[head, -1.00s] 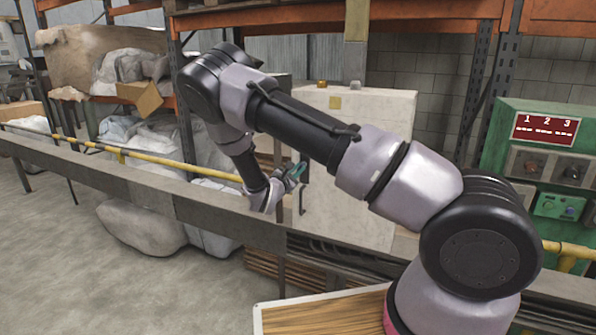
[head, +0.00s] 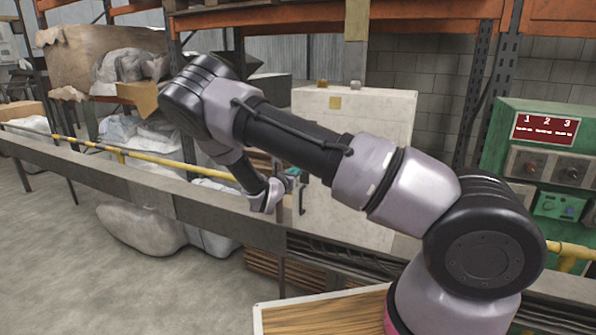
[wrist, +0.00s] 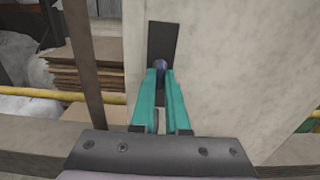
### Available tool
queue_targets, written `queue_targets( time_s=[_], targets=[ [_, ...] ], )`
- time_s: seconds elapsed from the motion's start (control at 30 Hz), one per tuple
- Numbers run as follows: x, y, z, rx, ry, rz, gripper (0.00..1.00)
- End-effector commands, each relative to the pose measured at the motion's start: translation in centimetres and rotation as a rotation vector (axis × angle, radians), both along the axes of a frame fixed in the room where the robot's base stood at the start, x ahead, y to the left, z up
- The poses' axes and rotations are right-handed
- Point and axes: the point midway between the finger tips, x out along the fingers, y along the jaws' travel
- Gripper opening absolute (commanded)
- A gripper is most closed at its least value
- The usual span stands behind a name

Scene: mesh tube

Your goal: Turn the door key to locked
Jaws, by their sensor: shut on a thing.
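A dark lock plate (wrist: 163,38) is set upright near the left edge of that face. A small purple-blue key (wrist: 160,66) shows in front of the plate's lower part. My gripper (wrist: 161,80) has teal fingers, and they are shut on the key. In the head view my gripper (head: 293,174) is at the cabinet's left edge, partly hidden by my arm. The key's turn angle cannot be made out.
A grey rail (head: 120,184) and a yellow pipe (head: 85,143) run in front of the cabinet. A dark upright post (wrist: 86,60) stands left of my gripper. A green control panel (head: 545,165) is at the right. Stacked boards (wrist: 90,72) lie behind the post.

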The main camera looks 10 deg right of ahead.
Motion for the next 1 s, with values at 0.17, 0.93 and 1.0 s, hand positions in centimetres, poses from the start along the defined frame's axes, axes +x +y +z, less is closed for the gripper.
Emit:
queue_targets(
  time_s=[0.17, 0.93, 1.0],
  targets=[
    [0.0, 0.0, -0.1, -0.01, 0.01, 0.001, 0.0],
    [-0.5, 0.4, 0.0, -0.008, 0.007, 0.001, 0.42],
    [-1.2, 1.0, 0.0, -0.007, 0.007, 0.003, 0.42]
  ],
)
